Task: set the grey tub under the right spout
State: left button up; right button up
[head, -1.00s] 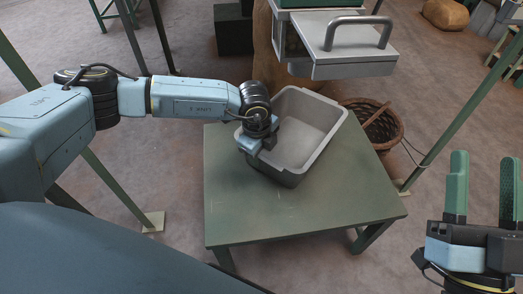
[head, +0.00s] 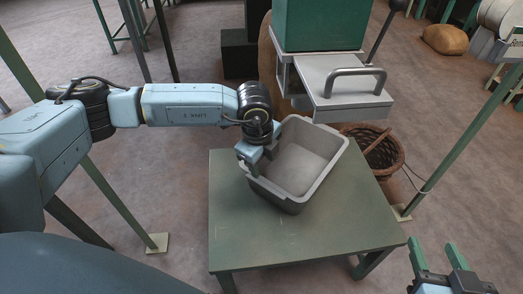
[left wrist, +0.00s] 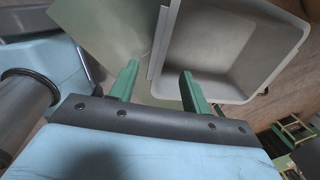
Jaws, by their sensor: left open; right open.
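The grey tub (head: 291,190) stands upright, turned at an angle, on the green table (head: 250,237). Its far end lies just below and left of the grey spout box (head: 350,104) in the head view; I cannot tell how squarely it lies beneath. My left gripper (head: 258,166) is at the tub's left rim. In the left wrist view the left gripper (left wrist: 158,86) is open, its green fingers apart, with the tub's rim (left wrist: 164,48) running up between them. My right gripper (head: 436,256) is open and empty at the lower right, away from the table.
A green hopper (head: 320,25) sits above the spout box, which has a grey bar handle (head: 354,76). A wicker basket (head: 383,155) stands on the floor behind the table. A green post (head: 455,150) rises at the right. The table's front half is clear.

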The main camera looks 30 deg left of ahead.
pick_arm(q)
jog(key=shift+s+r+p, duration=0.2)
jog(key=shift+r+p, duration=0.15)
jog(key=shift+r, duration=0.95)
pick_arm(e)
jog(key=shift+s+d+f+g+h, duration=0.3)
jog(key=shift+s+f+g, duration=0.15)
jog(key=shift+f+g, duration=0.3)
jog(key=shift+s+d+f+g+h, duration=0.25)
jog(key=shift+s+f+g, duration=0.25)
jog(key=shift+f, duration=0.4)
